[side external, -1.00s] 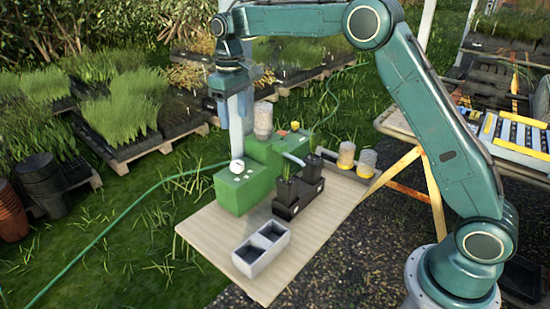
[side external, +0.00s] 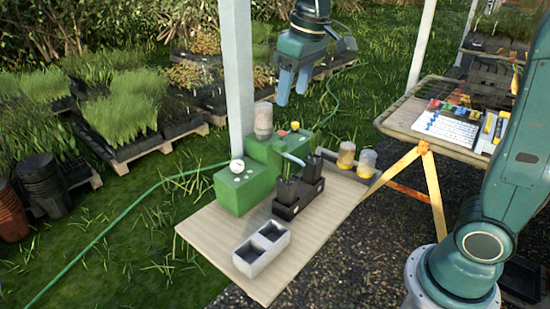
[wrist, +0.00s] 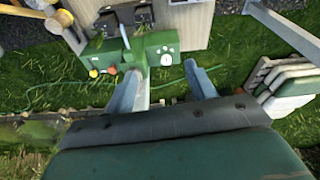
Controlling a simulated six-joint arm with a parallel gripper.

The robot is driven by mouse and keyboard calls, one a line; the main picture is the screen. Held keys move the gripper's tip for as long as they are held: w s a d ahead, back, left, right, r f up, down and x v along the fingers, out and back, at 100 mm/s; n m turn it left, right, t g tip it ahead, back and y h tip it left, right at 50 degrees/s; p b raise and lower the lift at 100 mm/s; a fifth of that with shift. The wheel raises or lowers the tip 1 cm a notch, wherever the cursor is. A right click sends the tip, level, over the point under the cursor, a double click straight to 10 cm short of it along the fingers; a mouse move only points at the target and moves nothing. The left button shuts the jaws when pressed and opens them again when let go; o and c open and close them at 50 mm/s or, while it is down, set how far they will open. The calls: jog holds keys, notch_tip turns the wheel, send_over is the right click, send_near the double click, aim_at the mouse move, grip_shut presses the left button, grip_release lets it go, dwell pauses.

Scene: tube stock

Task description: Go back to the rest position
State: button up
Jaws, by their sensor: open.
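My gripper (side external: 292,90) hangs fingers down, high above the back of the table in the side external view. It is open and nothing is between its fingers. In the wrist view its two grey fingers (wrist: 168,92) stand apart, with the green machine (wrist: 158,50) beyond them. The green machine also shows in the side external view (side external: 236,193), on the wooden table (side external: 208,240), apart from my gripper. My upper arm rises out of the top of the picture.
A black holder with dark tubes (side external: 300,195) and a grey two-cell tray (side external: 262,250) stand on the table. Two yellow-based jars (side external: 356,160) stand at its right. A white post (side external: 237,80) rises behind the machine. A rack table (side external: 440,120) stands at right.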

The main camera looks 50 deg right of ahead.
jog(key=s+f+t, duration=0.1)
jog(key=s+f, duration=0.1)
jog(key=s, duration=0.8)
jog(key=s+f+m+t, duration=0.1)
jog(key=s+f+t, duration=0.1)
jog(key=s, duration=0.9)
jog(key=shift+d+f, duration=0.25)
jog(key=shift+f, duration=0.55)
